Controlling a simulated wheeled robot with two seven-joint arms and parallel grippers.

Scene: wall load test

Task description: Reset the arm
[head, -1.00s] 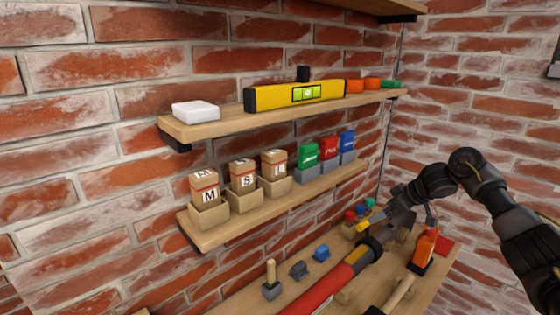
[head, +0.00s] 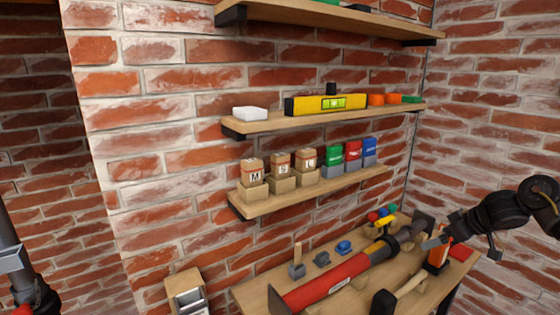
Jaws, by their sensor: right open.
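My black right arm comes in from the right edge. Its gripper (head: 436,241) is open over the right part of the workbench (head: 252,296), near the handle end of a large red tool (head: 335,284) and an orange-and-black tool (head: 438,254). I see nothing held between its fingers. I cannot tell whether it touches either tool. A dark part of my left arm shows at the lower left edge, but its gripper fingers are not visible.
An upper shelf (head: 290,118) holds a white block (head: 250,113) and a yellow level (head: 325,104). A lower shelf (head: 300,191) holds lettered boxes and green, red and blue packs. A brick wall (head: 180,150) stands behind. A small wooden box (head: 184,283) is left of the bench.

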